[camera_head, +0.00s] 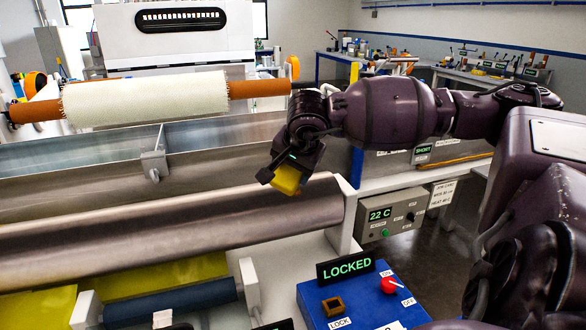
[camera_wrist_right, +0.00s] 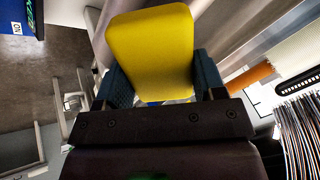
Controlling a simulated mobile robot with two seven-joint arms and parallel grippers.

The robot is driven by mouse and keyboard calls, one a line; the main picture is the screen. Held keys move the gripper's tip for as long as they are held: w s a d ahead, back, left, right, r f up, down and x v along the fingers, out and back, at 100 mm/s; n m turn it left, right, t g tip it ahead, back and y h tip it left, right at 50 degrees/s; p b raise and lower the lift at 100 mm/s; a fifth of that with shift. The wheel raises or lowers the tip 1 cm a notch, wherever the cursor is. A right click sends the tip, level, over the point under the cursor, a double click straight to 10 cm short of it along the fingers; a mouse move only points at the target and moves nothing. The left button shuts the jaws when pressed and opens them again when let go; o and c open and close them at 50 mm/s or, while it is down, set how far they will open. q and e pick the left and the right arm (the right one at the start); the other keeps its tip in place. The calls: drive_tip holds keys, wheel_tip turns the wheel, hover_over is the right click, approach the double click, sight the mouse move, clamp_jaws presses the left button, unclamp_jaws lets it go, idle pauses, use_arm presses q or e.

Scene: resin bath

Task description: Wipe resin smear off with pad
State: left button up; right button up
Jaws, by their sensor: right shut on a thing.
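My right gripper (camera_head: 284,173) is shut on a yellow pad (camera_head: 287,180). The gripper is above the right part of the large metal roller (camera_head: 170,220), near the rim of the metal bath (camera_head: 60,180). In the right wrist view the pad (camera_wrist_right: 150,50) stands out between the two fingers and hides much of what lies beyond it. I cannot tell whether the pad touches the roller. I cannot make out a resin smear in either view. My left gripper does not show.
A blue control box (camera_head: 340,304) with a red knob (camera_head: 389,286) and a LOCKED display (camera_head: 346,267) stands in front. A grey box (camera_head: 391,216) reads 22 C. A white fabric roll (camera_head: 145,99) on an orange shaft lies behind the bath. Workbenches line the back right.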

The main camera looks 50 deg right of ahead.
sight(290, 176)
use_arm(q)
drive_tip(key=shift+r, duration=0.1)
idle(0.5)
use_arm(e)
drive_tip(key=b+x, duration=0.1)
drive_tip(key=x, duration=0.2)
drive_tip(key=shift+f+b, duration=0.1)
drive_tip(key=shift+b, duration=0.2)
drive_tip(key=shift+b+x, duration=0.8)
drive_tip(key=shift+x, duration=0.9)
drive_tip(key=shift+w+f, duration=0.1)
drive_tip(key=shift+f, duration=0.05)
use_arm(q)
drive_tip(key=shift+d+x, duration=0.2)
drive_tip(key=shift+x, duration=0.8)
